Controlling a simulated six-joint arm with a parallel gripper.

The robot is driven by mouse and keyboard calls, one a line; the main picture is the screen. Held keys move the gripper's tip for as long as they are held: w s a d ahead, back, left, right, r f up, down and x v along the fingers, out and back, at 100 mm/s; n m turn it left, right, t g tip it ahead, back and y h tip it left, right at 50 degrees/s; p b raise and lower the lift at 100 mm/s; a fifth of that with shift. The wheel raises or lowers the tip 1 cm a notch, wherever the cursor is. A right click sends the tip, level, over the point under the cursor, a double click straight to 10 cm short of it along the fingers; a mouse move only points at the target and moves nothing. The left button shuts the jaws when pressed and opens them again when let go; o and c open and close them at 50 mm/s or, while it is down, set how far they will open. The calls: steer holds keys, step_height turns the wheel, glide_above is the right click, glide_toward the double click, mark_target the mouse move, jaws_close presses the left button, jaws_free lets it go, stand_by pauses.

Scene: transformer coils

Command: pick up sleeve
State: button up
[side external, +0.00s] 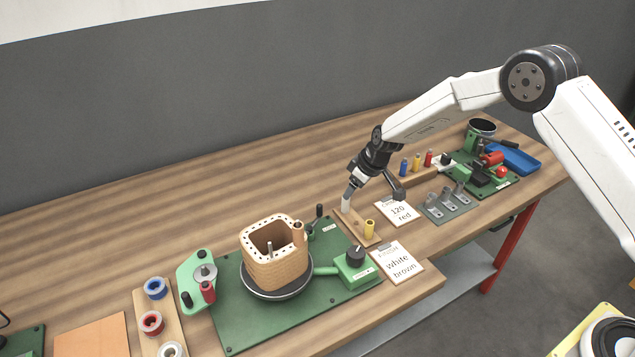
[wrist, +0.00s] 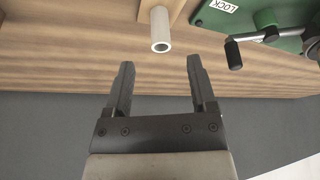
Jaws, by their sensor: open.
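My gripper (side external: 349,191) is right by the white sleeve's top in the side view. In the wrist view my gripper (wrist: 160,62) is open and empty. Its two dark fingers are spread, and the hollow white sleeve (wrist: 160,30) lies just beyond their tips, roughly centred between them. I cannot tell whether the fingers touch it.
A green winding board (side external: 235,325) with a tan square coil former (side external: 278,268) and crank stands left of the sleeve stand. Cards reading "120 red" (side external: 398,212) and "white brown" (side external: 399,264) lie to its right. A crank handle (wrist: 234,55) is near the fingers.

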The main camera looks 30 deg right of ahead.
mark_target(344, 201)
steer(key=shift+x, duration=1.05)
steer(key=shift+f, duration=0.1)
steer(key=shift+x, duration=2.5)
steer(key=shift+w+a, duration=0.1)
steer(key=shift+w, duration=0.05)
jaws_close()
